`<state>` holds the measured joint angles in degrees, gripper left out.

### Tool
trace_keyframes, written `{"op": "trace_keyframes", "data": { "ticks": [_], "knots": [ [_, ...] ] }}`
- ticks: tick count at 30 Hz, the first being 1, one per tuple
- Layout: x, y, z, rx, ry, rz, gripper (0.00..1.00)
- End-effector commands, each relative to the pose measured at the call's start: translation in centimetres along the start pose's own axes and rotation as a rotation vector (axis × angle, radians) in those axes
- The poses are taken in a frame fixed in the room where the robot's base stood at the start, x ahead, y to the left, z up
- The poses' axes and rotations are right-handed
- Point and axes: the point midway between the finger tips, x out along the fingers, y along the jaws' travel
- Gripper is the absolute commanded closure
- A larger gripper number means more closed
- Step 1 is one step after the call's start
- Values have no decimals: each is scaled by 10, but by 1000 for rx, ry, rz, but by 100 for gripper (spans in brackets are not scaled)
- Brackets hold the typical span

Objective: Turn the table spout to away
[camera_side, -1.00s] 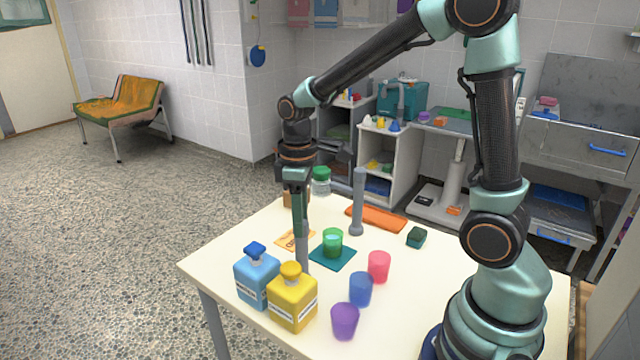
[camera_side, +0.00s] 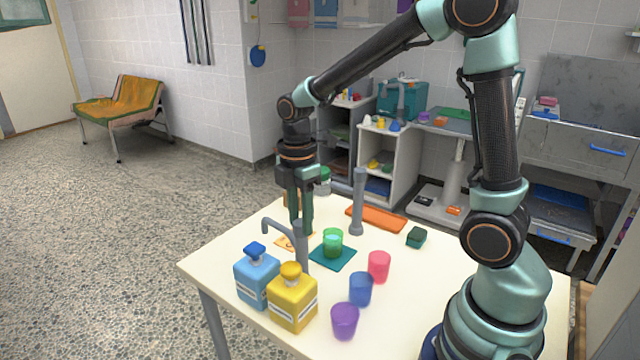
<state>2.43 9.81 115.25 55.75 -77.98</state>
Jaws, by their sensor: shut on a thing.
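A grey upright post (camera_side: 301,245) stands behind the soap bottles, with a thin hooked spout (camera_side: 279,226) reaching left from it. A second grey post (camera_side: 357,210) stands farther back, right of the green cup, with a short grey arm (camera_side: 342,187) pointing left from it. My gripper (camera_side: 301,228) points straight down over the near post, its two fingers shut at the post's top. The exact contact is hard to make out. I cannot tell which post the task calls the table spout.
A blue bottle (camera_side: 257,277) and a yellow bottle (camera_side: 292,300) stand in front of the near post. A green cup (camera_side: 333,243) sits on a teal mat (camera_side: 346,260). Red (camera_side: 379,266), blue (camera_side: 360,289) and purple (camera_side: 344,321) cups stand to the right. An orange tray (camera_side: 376,218) lies behind.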

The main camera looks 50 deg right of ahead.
Motion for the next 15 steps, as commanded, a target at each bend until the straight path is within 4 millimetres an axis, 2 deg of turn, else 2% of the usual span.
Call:
{"op": "trace_keyframes", "data": {
  "ticks": [15],
  "knots": [
    [-2, 2, 0, -110, 1, 7, 100]
  ]
}}
